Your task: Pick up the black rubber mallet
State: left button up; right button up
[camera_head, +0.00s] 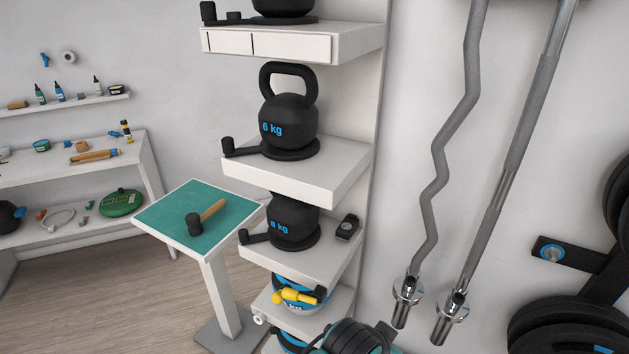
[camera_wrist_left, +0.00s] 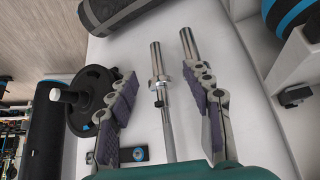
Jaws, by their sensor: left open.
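The black rubber mallet (camera_head: 194,222) lies on the green top of a small white stand (camera_head: 164,240) in the head view, left of the shelf tower. Its wooden handle (camera_head: 214,210) points up and to the right. My left gripper (camera_wrist_left: 160,78) is open in the left wrist view, with nothing between its fingers. Beyond them are metal bar ends. The mallet does not show in the left wrist view, so the gripper is not at it. My right gripper is not in view.
A white shelf tower (camera_head: 311,186) with kettlebells (camera_head: 289,122) stands close right of the stand. Two bars (camera_head: 515,155) hang on the wall further right, near weight plates (camera_head: 565,330). A workbench (camera_head: 75,167) with small tools is behind left. Floor left of the stand is clear.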

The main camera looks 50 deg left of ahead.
aim_at(194, 220)
jog(key=u, duration=2.4)
